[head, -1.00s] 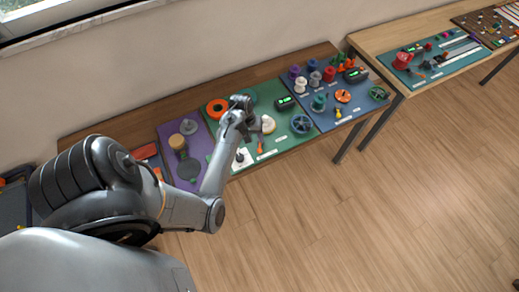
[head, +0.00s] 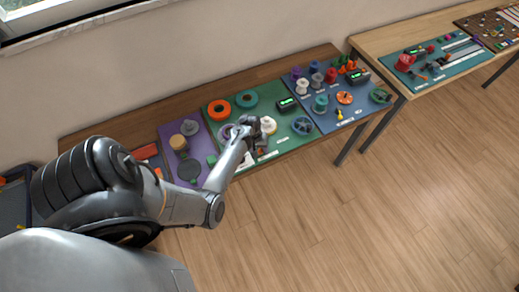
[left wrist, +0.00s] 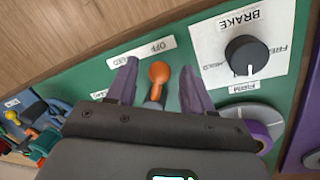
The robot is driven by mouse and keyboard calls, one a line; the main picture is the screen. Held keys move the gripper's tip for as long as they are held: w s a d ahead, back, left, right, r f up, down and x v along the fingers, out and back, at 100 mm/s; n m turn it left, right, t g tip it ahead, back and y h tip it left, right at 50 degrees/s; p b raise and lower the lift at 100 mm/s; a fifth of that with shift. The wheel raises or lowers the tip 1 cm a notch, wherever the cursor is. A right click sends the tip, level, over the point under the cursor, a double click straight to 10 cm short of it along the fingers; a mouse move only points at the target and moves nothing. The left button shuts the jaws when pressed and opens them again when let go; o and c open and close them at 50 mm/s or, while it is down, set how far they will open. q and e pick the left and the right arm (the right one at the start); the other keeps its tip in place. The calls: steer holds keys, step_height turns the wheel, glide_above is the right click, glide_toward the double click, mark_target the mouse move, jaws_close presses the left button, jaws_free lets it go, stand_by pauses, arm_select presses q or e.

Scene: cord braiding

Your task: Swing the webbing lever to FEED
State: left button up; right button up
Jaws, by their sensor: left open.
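The webbing lever (left wrist: 159,73), with a round orange knob on a dark stem, stands on the green board (left wrist: 80,80) in the left wrist view. Its knob is just below the OFF end of an upside-down white label strip (left wrist: 142,51). The FEED end of the strip is to the left, partly behind a finger. My left gripper (left wrist: 158,78) is open, its two purple fingers on either side of the lever, with gaps visible. In the head view my left gripper (head: 250,130) is over the green board and mostly hides the lever. My right gripper is not in view.
A black BRAKE knob (left wrist: 246,56) on a white plate is right of the fingers. A purple-rimmed spool (left wrist: 262,122) is close below it.

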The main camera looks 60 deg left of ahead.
arm_select(q)
jaws_close()
